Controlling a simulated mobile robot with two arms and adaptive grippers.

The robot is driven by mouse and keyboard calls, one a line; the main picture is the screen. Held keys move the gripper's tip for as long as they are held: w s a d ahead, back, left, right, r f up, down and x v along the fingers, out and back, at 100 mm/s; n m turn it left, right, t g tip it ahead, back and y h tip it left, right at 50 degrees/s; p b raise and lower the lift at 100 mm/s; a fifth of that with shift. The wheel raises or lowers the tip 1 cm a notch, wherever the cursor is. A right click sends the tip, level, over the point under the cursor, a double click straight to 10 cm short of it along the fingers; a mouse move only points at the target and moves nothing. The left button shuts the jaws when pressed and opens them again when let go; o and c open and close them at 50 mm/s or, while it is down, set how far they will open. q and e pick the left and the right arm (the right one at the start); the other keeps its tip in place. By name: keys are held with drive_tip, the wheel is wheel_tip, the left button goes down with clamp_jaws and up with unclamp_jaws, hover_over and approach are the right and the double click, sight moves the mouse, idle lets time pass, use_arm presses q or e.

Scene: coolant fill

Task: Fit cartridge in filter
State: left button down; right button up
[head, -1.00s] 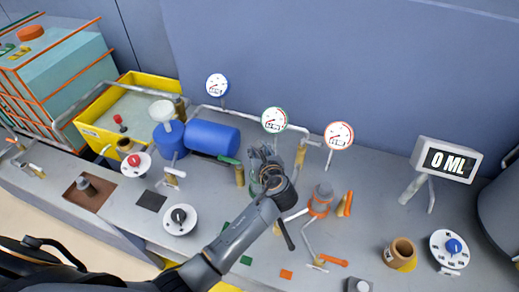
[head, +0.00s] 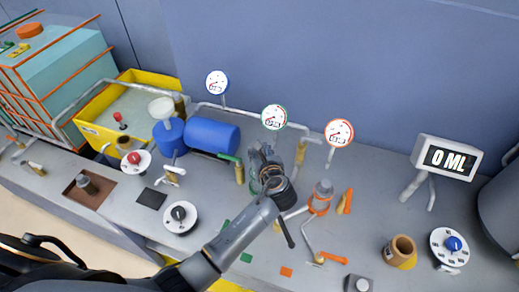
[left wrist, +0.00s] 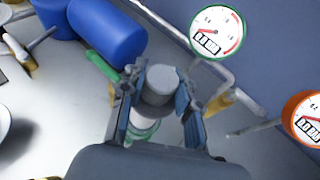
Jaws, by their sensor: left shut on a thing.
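My left gripper (head: 262,158) reaches over the bench's middle. In the left wrist view the left gripper (left wrist: 158,100) is shut on the filter cartridge (left wrist: 160,82), which has a grey round cap and a white body. The cartridge's white lower part is above or within a green-ringed clear filter housing (left wrist: 143,133); how deep it sits is hidden. In the head view the housing (head: 255,186) is mostly hidden behind my gripper. My right gripper is in neither view.
A green-rimmed gauge (head: 274,117) and pipes stand close behind my gripper. A blue tank (head: 212,137) lies to the left. An orange-banded fitting (head: 321,198) stands close on the right. A 0 ML display (head: 447,159) is further right.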

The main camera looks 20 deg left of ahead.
use_arm(q)
drive_tip(key=shift+f+b, duration=2.25)
drive_tip(key=shift+f, duration=1.9)
drive_tip(key=c, duration=0.9)
unclamp_jaws()
drive_tip(key=v, duration=1.2)
drive_tip(key=shift+d, duration=0.1)
